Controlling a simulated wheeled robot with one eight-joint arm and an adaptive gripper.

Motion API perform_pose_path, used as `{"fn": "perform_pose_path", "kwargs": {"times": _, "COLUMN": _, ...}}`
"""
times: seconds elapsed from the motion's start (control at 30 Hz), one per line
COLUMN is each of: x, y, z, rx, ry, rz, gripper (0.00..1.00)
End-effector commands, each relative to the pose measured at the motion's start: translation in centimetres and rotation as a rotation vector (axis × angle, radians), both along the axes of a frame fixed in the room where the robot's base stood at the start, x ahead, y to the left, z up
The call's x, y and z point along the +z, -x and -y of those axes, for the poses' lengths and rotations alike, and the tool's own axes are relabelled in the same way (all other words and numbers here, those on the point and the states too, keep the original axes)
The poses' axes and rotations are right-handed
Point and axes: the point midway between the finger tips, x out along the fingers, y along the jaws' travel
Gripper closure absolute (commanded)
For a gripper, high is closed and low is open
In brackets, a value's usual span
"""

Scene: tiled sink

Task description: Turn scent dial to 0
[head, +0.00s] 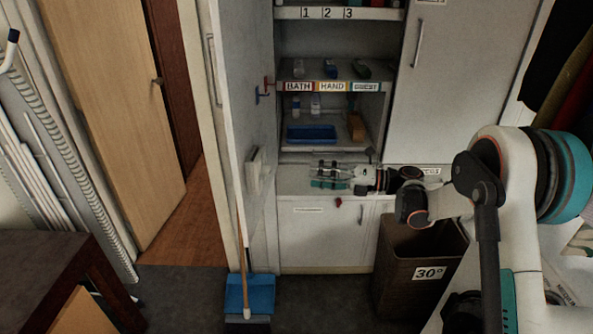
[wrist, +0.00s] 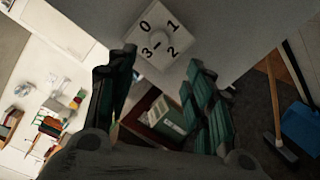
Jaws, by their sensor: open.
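The scent dial (wrist: 157,40) is a pale square plate on a light panel, marked 0, 1, 2 and 3, near the top middle of the wrist view. A short dark mark shows near its middle, close to the 3; I cannot tell which number it points to. In the head view the pale fitting (head: 254,171) on the open door's inner face appears to be this dial. My gripper (head: 322,175) points left towards it, with a gap between. In the wrist view my gripper's (wrist: 161,64) two green-padded fingers are apart, empty, below the dial.
The open cabinet door (head: 232,120) stands left of my gripper. Labelled shelves (head: 335,87) hold bottles and a blue tray (head: 311,134). A brown bin (head: 418,270) marked 30° stands below my arm.

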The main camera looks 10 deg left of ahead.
Motion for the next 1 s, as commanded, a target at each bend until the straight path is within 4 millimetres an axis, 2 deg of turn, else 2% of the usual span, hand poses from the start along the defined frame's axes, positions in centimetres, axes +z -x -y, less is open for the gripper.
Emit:
{"fn": "perform_pose_path", "kwargs": {"times": 0.27, "x": -0.5, "y": -0.1, "z": -1.3, "rx": 0.015, "ry": -0.028, "rz": -0.056, "gripper": 0.52}}
{"fn": "perform_pose_path", "kwargs": {"times": 0.8, "x": -0.6, "y": 0.3, "z": -11.1, "rx": 0.014, "ry": -0.027, "rz": -0.053, "gripper": 0.52}}
{"fn": "perform_pose_path", "kwargs": {"times": 1.0, "x": -0.5, "y": 0.4, "z": -13.3, "rx": 0.011, "ry": -0.027, "rz": -0.053, "gripper": 0.52}}
